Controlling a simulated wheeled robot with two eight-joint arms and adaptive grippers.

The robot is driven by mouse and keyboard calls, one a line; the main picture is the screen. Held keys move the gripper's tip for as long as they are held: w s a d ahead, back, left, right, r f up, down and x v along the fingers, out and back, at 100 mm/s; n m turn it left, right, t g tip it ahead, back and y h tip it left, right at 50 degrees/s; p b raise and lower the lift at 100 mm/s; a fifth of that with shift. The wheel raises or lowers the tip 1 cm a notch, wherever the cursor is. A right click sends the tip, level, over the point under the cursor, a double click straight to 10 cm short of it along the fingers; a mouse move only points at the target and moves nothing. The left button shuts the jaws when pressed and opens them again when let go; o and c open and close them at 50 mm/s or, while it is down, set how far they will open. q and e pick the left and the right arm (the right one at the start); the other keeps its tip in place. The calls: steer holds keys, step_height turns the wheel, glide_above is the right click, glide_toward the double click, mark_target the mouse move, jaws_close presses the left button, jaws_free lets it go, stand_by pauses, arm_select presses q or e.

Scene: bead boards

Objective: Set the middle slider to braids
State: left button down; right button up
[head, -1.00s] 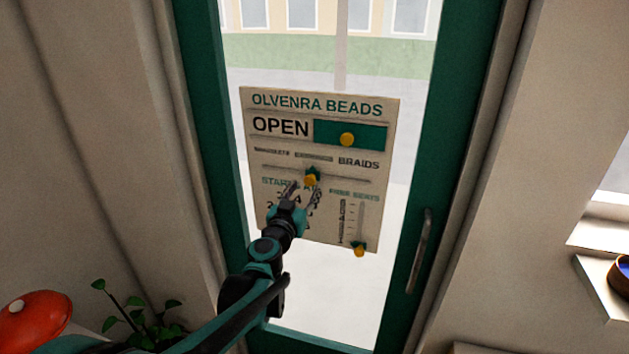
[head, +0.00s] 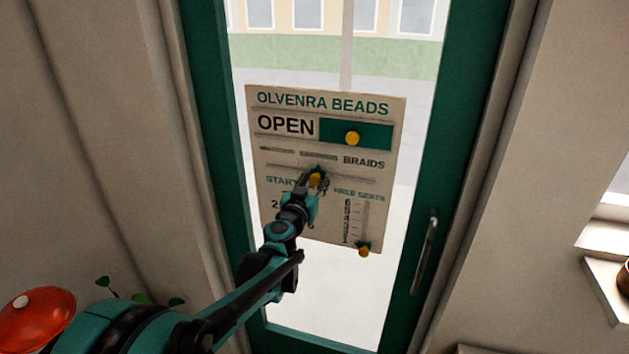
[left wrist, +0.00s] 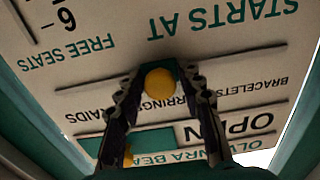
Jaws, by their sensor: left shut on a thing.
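The bead board (head: 290,150) hangs on the glass door and reads OLVENRA BEADS and OPEN. Its middle slider has a yellow knob (head: 315,180) on a horizontal track, near the middle and left of the word BRAIDS (head: 363,162). My left gripper (head: 318,184) is at this knob, shut on it. The left wrist view shows the board upside down, with the yellow knob (left wrist: 160,82) between the two dark fingers (left wrist: 160,95). The knob hides part of a middle word there. My right gripper is not in view.
The OPEN slider's yellow knob (head: 352,138) sits above, on a green panel. The free seats slider's knob (head: 364,251) is at the bottom of its vertical track. A door handle (head: 425,252) is at right, a red round object (head: 37,318) at lower left.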

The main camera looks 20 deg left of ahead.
mark_target(364, 180)
arm_select(q)
steer(key=d, duration=1.2)
steer(key=shift+s, duration=0.2)
steer(key=shift+d, duration=0.3)
steer(key=c, duration=1.2)
jaws_free()
steer(key=shift+d, duration=0.2)
steer(key=shift+a, duration=0.1)
steer(key=s, duration=1.2)
steer(key=shift+a, duration=0.2)
